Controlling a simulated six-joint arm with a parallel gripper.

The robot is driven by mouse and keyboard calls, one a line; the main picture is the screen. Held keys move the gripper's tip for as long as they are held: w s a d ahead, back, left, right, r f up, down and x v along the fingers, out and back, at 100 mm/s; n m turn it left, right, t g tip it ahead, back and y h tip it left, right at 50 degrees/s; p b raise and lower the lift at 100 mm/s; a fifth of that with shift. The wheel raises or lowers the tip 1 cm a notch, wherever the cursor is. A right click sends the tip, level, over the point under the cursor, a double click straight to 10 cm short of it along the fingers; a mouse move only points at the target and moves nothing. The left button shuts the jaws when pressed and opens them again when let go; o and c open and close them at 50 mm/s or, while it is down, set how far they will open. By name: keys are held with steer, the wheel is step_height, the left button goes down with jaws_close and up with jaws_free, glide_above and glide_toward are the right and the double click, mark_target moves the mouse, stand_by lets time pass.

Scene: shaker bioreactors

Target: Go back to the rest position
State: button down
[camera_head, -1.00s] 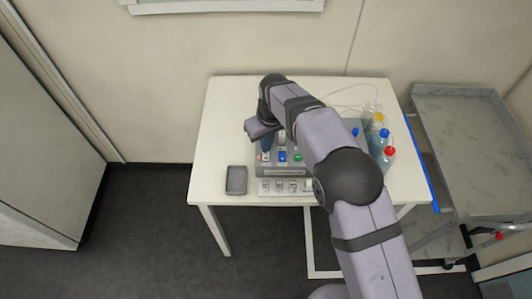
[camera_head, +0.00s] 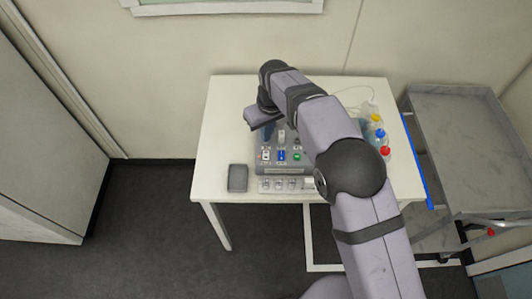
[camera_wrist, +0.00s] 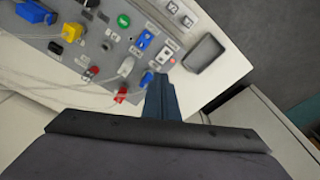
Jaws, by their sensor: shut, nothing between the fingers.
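My gripper (camera_head: 267,131) is near the left part of a grey bioreactor unit (camera_head: 266,169) on the white table, with its dark blue fingers pointing down. In the wrist view my gripper (camera_wrist: 162,77) shows its fingers together with nothing between them. Below them the grey panel (camera_wrist: 97,44) carries blue, white, red, yellow and green parts. The fingers seem apart from these parts, though the exact height is hard to tell. My arm hides the right part of the unit in the head view.
A small dark grey tray (camera_head: 238,178) lies at the table's front left; it also shows in the wrist view (camera_wrist: 205,53). Bottles with yellow, blue and red caps (camera_head: 384,151) stand at the right, with thin tubing behind. A grey trolley (camera_head: 455,115) stands right of the table (camera_head: 222,115).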

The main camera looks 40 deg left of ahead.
steer(key=w+d+r+m, duration=0.2)
steer(key=w+d, duration=0.2)
steer(key=d, duration=0.6)
steer(key=w+d+r+m+h+b, duration=0.1)
steer(key=w+d+m, duration=0.25)
steer(key=d, duration=0.55)
steer(key=w+d+r+m, duration=0.2)
steer(key=w+d, duration=0.2)
steer(key=d, duration=0.6)
steer(key=s+d+f+m, duration=0.1)
steer(key=s+d+m, duration=0.2)
steer(key=s+d, duration=0.5)
steer(key=s+d+f+m+b, duration=0.1)
steer(key=s+d+m, duration=0.3)
steer(key=d, duration=1.2)
steer(key=s+f, duration=0.1)
steer(key=s, duration=0.3)
steer(key=shift+d+h, duration=0.35)
steer(key=shift+h, duration=0.05)
steer(key=c, duration=2.5)
jaws_free()
steer(key=shift+f+m, duration=0.1)
steer(key=shift+m, duration=0.15)
